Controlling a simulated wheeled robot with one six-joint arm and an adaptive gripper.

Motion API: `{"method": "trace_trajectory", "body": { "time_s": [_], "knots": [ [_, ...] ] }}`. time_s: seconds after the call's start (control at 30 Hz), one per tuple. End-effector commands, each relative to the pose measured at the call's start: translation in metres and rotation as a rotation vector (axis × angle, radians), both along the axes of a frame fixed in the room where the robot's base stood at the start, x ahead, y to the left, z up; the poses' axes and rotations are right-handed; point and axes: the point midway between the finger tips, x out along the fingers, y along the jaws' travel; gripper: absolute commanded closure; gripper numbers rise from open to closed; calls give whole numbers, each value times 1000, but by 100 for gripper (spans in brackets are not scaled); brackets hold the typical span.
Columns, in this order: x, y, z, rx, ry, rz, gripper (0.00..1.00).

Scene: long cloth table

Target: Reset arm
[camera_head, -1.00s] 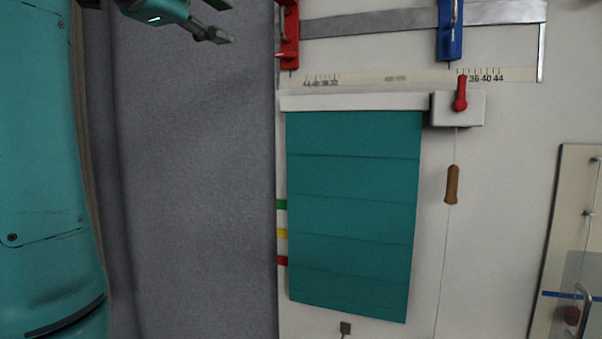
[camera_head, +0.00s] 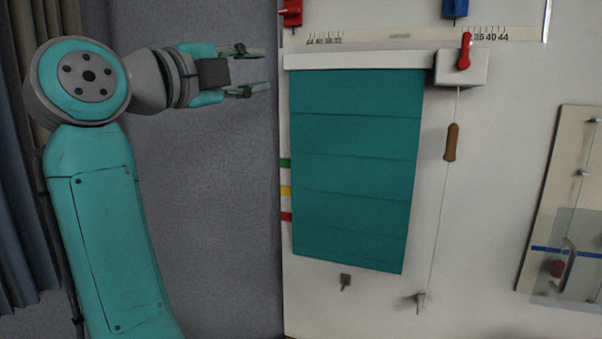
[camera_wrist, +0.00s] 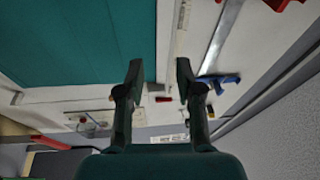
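My gripper (camera_head: 256,74) is at upper left in the head view, its fingers pointing right toward the white board. The fingers are apart with nothing between them. In the wrist view my gripper (camera_wrist: 159,82) also shows two separated, empty fingers. The board lies beyond them, with the teal blind (camera_wrist: 90,40) at the left and the blue slider (camera_wrist: 219,81) at the right. My gripper appears apart from everything on the board.
The board carries a teal folded blind (camera_head: 355,175), a red lever (camera_head: 465,52), a cord with a wooden handle (camera_head: 452,142), a red clamp (camera_head: 291,13) and a blue clamp (camera_head: 454,8). A panel (camera_head: 570,215) stands at the right. A grey curtain (camera_head: 225,200) hangs behind my arm.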

Motion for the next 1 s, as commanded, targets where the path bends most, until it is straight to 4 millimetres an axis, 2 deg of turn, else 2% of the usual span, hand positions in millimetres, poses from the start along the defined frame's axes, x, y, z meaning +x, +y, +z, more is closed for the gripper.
{"method": "trace_trajectory", "body": {
  "time_s": [0.03, 0.1, 0.3, 0.47, 0.73, 1.0],
  "knots": [
    [6, -7, -23, -24, -4, -33, 65],
    [11, -18, -49, -54, -23, -79, 65],
    [15, -51, -120, -155, -77, -189, 65],
    [11, -78, -173, -247, -117, -258, 65],
    [-9, -120, -256, -429, -170, -332, 65],
    [-44, -157, -331, -626, -198, -351, 65]
  ]
}}
